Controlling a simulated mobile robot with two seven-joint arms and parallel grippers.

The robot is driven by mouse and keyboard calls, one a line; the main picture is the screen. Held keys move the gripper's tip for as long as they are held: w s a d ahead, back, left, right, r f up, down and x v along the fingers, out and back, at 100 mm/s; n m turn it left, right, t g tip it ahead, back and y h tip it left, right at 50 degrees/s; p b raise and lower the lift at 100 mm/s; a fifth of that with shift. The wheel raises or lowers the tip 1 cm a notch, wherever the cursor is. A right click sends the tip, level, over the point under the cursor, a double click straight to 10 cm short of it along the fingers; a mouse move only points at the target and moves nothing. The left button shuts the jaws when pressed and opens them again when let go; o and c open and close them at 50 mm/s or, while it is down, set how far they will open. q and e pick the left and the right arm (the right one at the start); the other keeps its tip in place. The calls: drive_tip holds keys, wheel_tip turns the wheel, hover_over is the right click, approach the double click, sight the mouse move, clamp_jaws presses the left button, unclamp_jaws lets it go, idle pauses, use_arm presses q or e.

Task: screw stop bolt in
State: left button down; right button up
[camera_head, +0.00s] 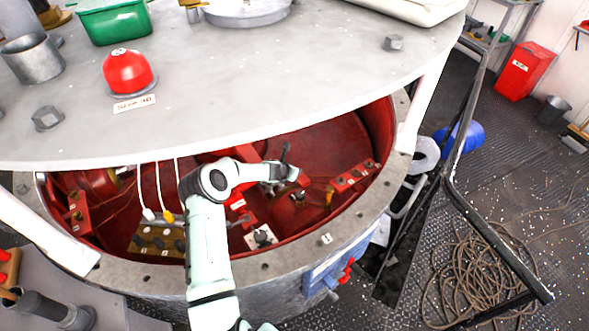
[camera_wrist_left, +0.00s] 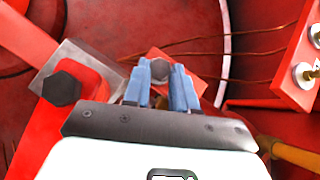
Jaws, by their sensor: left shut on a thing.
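My left gripper (camera_head: 300,175) reaches down into the open red drum interior, under the grey round top. In the left wrist view, its blue fingers (camera_wrist_left: 160,88) are shut on a grey hex-headed stop bolt (camera_wrist_left: 160,69). The bolt head shows between the fingertips, over a small red block (camera_wrist_left: 188,82). The bolt's shank is hidden, so I cannot tell whether it sits in a hole. Another dark hex bolt (camera_wrist_left: 62,88) sits on a grey plate on a red bar, left of the fingers. My right gripper is not in view.
The grey round top (camera_head: 250,75) overhangs the drum opening, with a red button (camera_head: 128,72) and a green box (camera_head: 113,20) on it. A red terminal block (camera_head: 352,178) is right of the gripper. White cables (camera_head: 160,185) hang at left. Coiled rope (camera_head: 485,280) lies on the floor.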

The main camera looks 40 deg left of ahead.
use_arm(q)
drive_tip(key=m+h, duration=0.1)
drive_tip(key=m, duration=0.1)
drive_tip(key=shift+w+a+r+m+h, duration=0.1)
drive_tip(key=shift+a+m+h, duration=0.2)
drive_tip(key=shift+h, duration=0.1)
drive_tip(key=shift+a+m+h, duration=0.1)
drive_tip(key=shift+m+h, duration=0.6)
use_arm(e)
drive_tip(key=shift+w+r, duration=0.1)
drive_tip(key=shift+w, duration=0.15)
use_arm(q)
drive_tip(key=c, duration=0.9)
unclamp_jaws()
drive_tip(key=b+v, duration=0.2)
drive_tip(key=v, duration=1.1)
drive_tip(key=shift+a, duration=0.2)
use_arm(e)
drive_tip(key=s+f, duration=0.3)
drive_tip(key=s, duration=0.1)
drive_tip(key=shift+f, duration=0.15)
